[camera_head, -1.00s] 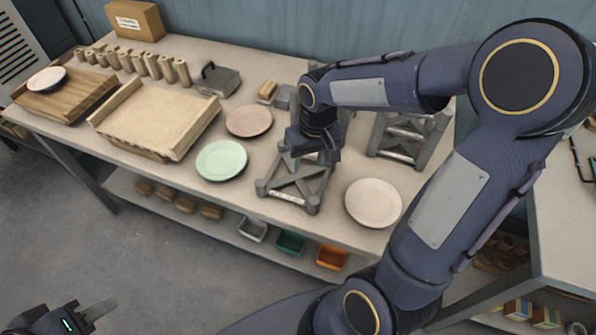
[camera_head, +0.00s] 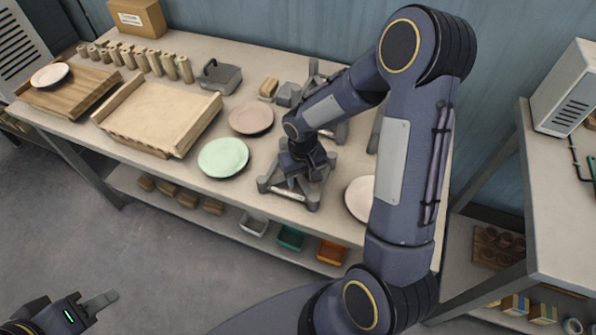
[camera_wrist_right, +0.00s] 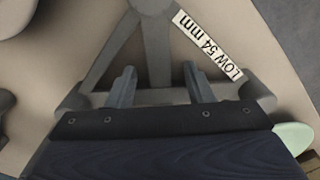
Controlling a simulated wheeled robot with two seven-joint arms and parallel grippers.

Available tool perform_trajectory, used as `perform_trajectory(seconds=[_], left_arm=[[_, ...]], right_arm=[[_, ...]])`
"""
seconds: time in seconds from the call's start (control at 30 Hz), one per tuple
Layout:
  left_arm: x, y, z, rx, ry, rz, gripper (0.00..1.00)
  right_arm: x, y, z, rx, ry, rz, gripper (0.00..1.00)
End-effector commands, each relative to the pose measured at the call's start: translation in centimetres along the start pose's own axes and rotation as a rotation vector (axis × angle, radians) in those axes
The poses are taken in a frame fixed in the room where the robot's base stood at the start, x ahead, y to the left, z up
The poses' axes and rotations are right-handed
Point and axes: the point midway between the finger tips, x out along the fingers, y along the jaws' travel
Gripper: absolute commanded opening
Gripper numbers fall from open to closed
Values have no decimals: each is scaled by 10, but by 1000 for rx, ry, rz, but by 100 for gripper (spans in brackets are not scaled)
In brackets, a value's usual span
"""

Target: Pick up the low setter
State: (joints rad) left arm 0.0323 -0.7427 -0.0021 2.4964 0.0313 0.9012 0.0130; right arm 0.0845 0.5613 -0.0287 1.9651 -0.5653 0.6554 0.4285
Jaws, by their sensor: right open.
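The low setter (camera_head: 314,199) is a grey triangular frame on the table, partly hidden under my right gripper in the head view. In the right wrist view the setter (camera_wrist_right: 155,45) carries a white label reading "LOW 54 mm". My right gripper (camera_wrist_right: 161,85) is open, its two fingers apart over the setter's near bar, with a strut running between them. I cannot tell whether the fingers touch it. In the head view my right gripper (camera_head: 300,180) points down at the setter. My left gripper (camera_head: 103,301) is low at the left, away from the table; its jaw gap does not show clearly.
A green plate (camera_head: 223,157) and a pinkish plate (camera_head: 251,119) lie left of the setter. A pale plate (camera_head: 357,198) lies to its right, partly behind my right arm. A wooden tray (camera_head: 160,115) is further left. Another grey frame behind is mostly hidden by my arm.

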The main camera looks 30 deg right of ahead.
Motion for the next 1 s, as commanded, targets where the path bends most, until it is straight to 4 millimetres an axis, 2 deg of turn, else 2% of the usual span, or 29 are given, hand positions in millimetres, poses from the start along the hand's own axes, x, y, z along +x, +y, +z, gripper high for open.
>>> perform_trajectory(seconds=[0.13,0.5,0.83,1.0], left_arm=[[0,0,0,0,0,0,36],[0,0,0,0,0,0,36],[0,0,0,0,0,0,36],[0,0,0,0,0,0,36]], right_arm=[[0,0,0,1,0,0,47],[-1,0,0,1,0,0,0],[-2,0,-1,1,2,0,0],[-11,0,-1,3,4,0,0]])
